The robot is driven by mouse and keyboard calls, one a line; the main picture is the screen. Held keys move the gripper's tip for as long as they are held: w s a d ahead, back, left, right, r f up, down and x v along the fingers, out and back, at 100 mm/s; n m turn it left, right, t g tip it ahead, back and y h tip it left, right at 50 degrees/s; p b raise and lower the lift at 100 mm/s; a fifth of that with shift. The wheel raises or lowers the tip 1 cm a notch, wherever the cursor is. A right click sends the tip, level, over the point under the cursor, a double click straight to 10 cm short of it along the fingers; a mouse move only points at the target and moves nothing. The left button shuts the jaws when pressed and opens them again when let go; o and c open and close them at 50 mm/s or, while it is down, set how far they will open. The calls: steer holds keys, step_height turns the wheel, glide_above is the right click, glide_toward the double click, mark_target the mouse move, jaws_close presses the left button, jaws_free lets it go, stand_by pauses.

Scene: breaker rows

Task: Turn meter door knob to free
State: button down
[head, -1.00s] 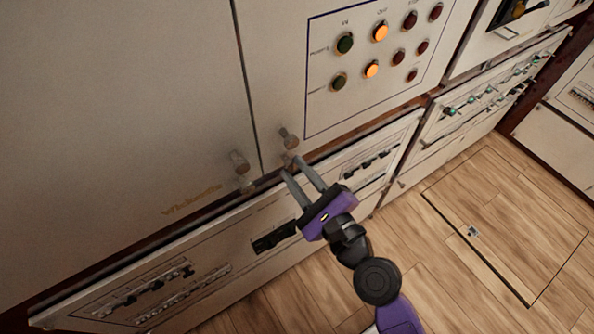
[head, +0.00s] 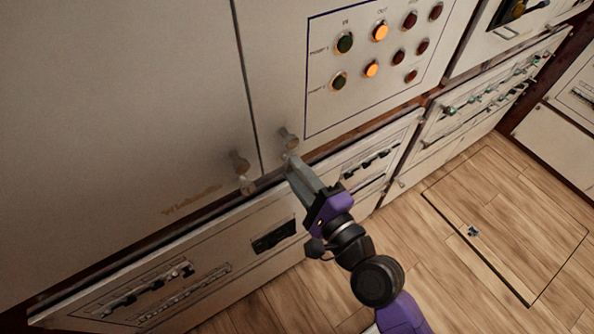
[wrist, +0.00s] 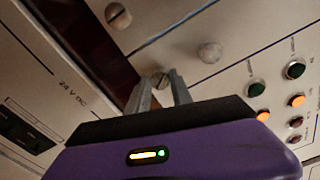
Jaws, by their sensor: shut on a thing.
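A slotted metal knob (wrist: 160,78) sits at the lower edge of a cream panel in the wrist view, between my fingertips. My gripper (wrist: 164,84) is shut on it. In the head view my gripper (head: 291,162) reaches the bottom left corner of the panel with the lamps, and its fingers largely hide this knob. A rounder knob (head: 289,138) stands just above it, also in the wrist view (wrist: 210,53). The knob's exact slot angle is hard to tell.
Two more knobs, an upper one (head: 238,161) and a lower one (head: 246,185), sit across the seam on the left door (head: 130,110). Green, orange and red lamps (head: 380,33) lie up to the right. A breaker panel (head: 275,235) is below. Wooden floor (head: 480,230) is open at right.

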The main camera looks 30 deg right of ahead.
steer(key=n, duration=1.1)
steer(key=shift+f, duration=0.1)
steer(key=shift+n, duration=0.3)
stand_by(0.3)
steer(key=c, duration=1.1)
jaws_free()
steer(key=shift+c, duration=0.2)
steer(key=s+b, duration=0.1)
steer(key=s, duration=0.7)
